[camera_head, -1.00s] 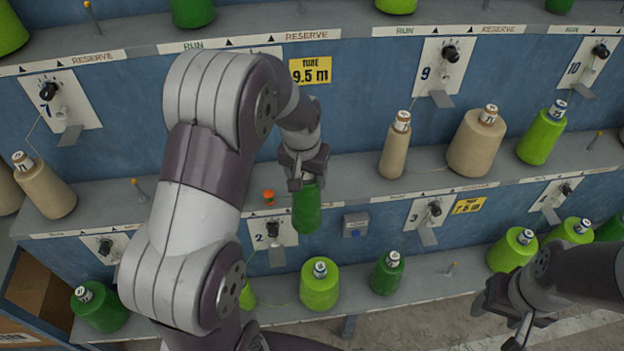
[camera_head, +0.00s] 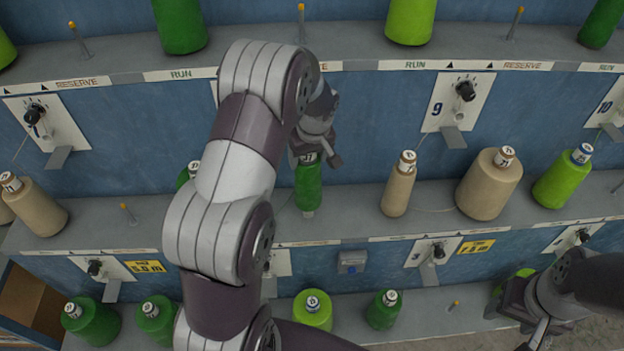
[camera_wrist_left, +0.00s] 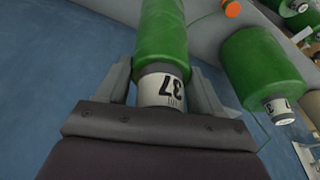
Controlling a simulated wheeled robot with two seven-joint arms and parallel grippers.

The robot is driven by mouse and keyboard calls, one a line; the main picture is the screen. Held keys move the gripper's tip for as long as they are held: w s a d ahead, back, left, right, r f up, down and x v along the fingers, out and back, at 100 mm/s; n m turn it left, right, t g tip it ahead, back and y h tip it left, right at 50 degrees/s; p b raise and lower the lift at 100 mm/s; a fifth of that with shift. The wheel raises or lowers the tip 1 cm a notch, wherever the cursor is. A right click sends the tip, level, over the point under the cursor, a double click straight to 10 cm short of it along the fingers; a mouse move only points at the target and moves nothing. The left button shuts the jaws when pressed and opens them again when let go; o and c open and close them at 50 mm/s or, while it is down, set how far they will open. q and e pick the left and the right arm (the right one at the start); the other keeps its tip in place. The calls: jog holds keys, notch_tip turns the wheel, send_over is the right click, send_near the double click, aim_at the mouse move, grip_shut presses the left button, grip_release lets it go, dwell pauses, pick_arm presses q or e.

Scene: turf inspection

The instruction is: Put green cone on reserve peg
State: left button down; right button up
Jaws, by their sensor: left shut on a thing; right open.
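My left gripper (camera_head: 312,158) is shut on the top end of a dark green cone (camera_head: 309,188), which hangs roughly upright with its narrow end up. In the head view the cone overlaps the middle shelf; I cannot tell whether it touches. In the left wrist view the held cone (camera_wrist_left: 162,45) shows a white label reading 37. A second green cone (camera_wrist_left: 262,68) stands beside it there; in the head view a green cone (camera_head: 183,177) is mostly hidden behind my left arm. An orange round piece (camera_wrist_left: 231,8) shows near the held cone. My right gripper (camera_head: 532,342) is open, low right, partly cut off.
Tan cones (camera_head: 398,186) and (camera_head: 489,185) stand right of the held cone on the middle shelf (camera_head: 350,210). An orange-tipped peg (camera_head: 128,213) is bare on the left. Several green cones stand on the lower shelf. My left arm hides part of the middle shelf.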

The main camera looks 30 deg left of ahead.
pick_arm(q)
jog(key=x, duration=0.3)
jog(key=d+p+x, duration=0.1)
jog(key=x, duration=0.1)
jog(key=shift+s+f, duration=0.1)
jog(key=shift+s, duration=0.2)
jog(key=shift+w+f, duration=0.1)
jog(key=shift+f, duration=0.15)
jog(key=shift+s, duration=0.25)
jog(key=shift+c, duration=2.3)
grip_release()
jog(key=o, duration=0.3)
jog(key=shift+w+f, duration=0.1)
jog(key=shift+w, duration=0.05)
